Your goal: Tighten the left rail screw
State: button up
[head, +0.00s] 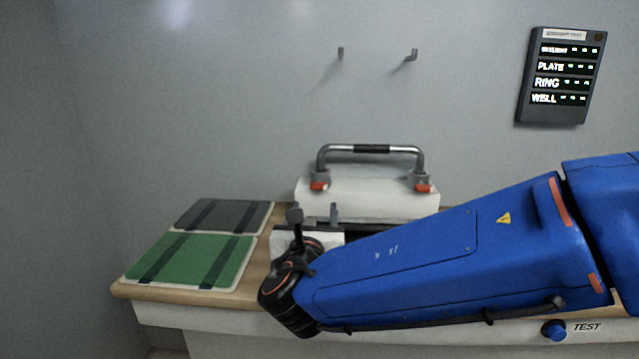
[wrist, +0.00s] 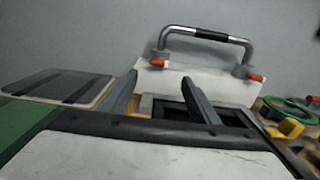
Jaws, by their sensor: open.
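The grab rail (head: 370,149) is a metal bar with a black middle grip, fixed on a white block. It also shows in the wrist view (wrist: 208,34). The left rail screw (head: 318,186) has an orange-red head at the rail's left foot, and shows in the wrist view (wrist: 158,61). The right rail screw (head: 423,188) looks alike, and shows in the wrist view (wrist: 255,77). My gripper (head: 314,210) is open with nothing between its fingers. In the wrist view its fingertips (wrist: 158,78) point toward the block, just below the left screw and apart from it.
A green mat (head: 190,260) and a dark mat (head: 222,215) lie on the left of the bench. A dark recess (wrist: 180,108) lies before the block. Yellow parts (wrist: 285,130) and a green ring (wrist: 290,108) lie right. A status panel (head: 562,77) hangs on the wall.

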aim_at(319, 186)
jog(key=w, duration=1.6)
jog(key=shift+w+d, duration=0.1)
jog(key=shift+d, duration=0.25)
jog(key=c, duration=1.1)
